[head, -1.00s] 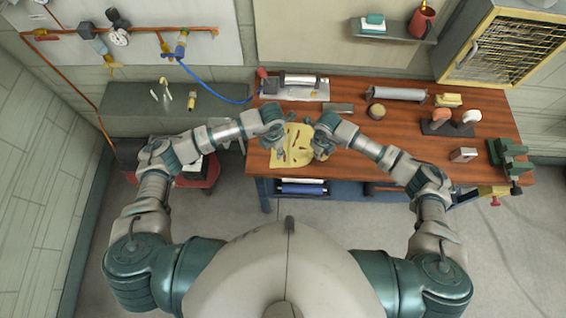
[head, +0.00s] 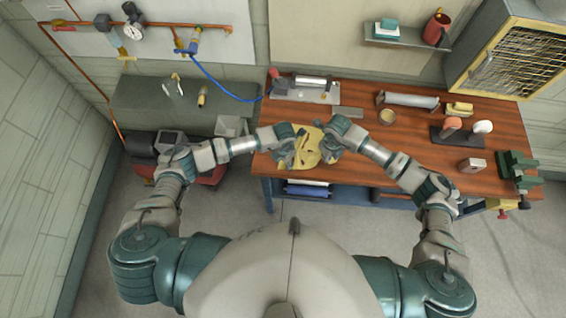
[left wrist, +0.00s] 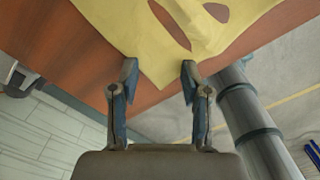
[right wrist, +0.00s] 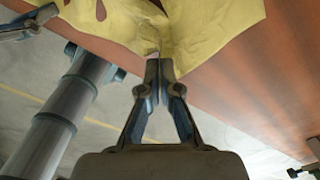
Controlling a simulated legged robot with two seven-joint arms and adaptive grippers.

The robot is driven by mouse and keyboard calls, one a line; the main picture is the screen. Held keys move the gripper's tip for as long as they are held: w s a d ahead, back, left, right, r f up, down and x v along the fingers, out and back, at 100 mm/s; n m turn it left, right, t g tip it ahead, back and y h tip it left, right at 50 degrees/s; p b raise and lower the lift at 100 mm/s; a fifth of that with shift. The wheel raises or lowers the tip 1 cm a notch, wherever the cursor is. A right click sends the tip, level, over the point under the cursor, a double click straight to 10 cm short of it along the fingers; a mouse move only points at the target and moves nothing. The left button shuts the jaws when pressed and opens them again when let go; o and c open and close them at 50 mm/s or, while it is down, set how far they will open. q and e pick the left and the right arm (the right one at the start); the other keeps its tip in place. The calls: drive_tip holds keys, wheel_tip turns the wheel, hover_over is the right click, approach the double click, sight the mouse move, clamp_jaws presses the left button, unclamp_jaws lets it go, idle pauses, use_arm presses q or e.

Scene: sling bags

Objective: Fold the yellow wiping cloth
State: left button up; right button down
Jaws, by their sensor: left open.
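The yellow wiping cloth (head: 310,155) lies rumpled, with dark slit-like gaps, at the front left of the wooden table. My left gripper (head: 300,152) is at the cloth's left side. In the left wrist view, its fingers (left wrist: 159,72) are apart, with a flat corner of the cloth (left wrist: 155,65) between and beyond the tips. My right gripper (head: 328,154) is at the cloth's right side. In the right wrist view, its fingers (right wrist: 159,68) are together at the cloth's front edge (right wrist: 200,30), where folds gather at the tips. The exact pinch is small.
The wooden table (head: 400,155) has free room right of the cloth. A metal plate with a roller (head: 305,90), a round tin (head: 387,117), a stand with knobs (head: 460,133) and a green vise (head: 517,168) stand around it. The cloth lies at the table's front edge.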

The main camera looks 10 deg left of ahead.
use_arm(q)
drive_tip(key=shift+d, duration=0.65)
drive_tip(key=shift+a, duration=0.1)
drive_tip(key=shift+c, duration=0.2)
drive_tip(key=shift+s+a+f, duration=0.15)
drive_tip(key=shift+a, duration=0.55)
clamp_jaws()
drive_tip(key=shift+d, duration=0.5)
drive_tip(key=shift+a+f, duration=0.1)
drive_tip(key=shift+a, duration=0.15)
drive_tip(key=shift+s, duration=0.1)
drive_tip(key=r, duration=0.4)
drive_tip(key=shift+w+d+r, duration=0.1)
drive_tip(key=shift+w+r, duration=0.15)
drive_tip(key=shift+r, duration=0.45)
